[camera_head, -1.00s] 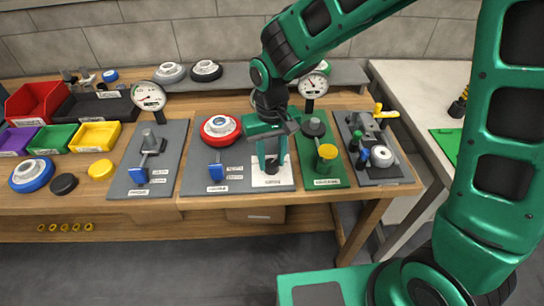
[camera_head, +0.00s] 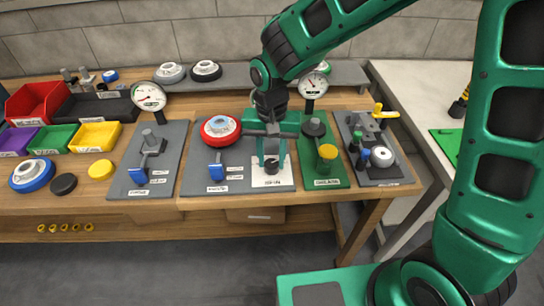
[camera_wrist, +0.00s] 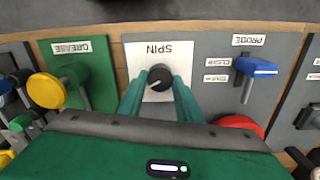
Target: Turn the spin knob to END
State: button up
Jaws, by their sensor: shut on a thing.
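The spin knob (camera_wrist: 160,77) is a small black knob with a light pointer mark, on a white plate (camera_wrist: 179,50) lettered SPIN, upside down in the wrist view. My gripper (camera_wrist: 159,84) has its two green fingers on either side of the knob, closed on it. In the head view, my gripper (camera_head: 271,158) points down over the white plate (camera_head: 285,178), and the dark knob (camera_head: 271,167) shows between the fingertips. I cannot make out an END mark in either view.
A blue lever (camera_wrist: 257,67) on the grey PROBE panel and a yellow-capped handle (camera_wrist: 46,90) on the green GREASE panel flank the plate. A red ring (camera_head: 220,129) sits behind left. Dial gauges (camera_head: 149,96) stand farther back. The bench front edge is clear.

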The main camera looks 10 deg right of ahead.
aim_at(272, 162)
jog(key=shift+w+r, duration=0.1)
jog(key=shift+w, duration=0.1)
jog(key=o, duration=1)
jog(key=shift+o, duration=0.2)
jog(key=shift+s, duration=0.1)
notch_tip(272, 162, up, 11)
jog(key=shift+f, duration=0.2)
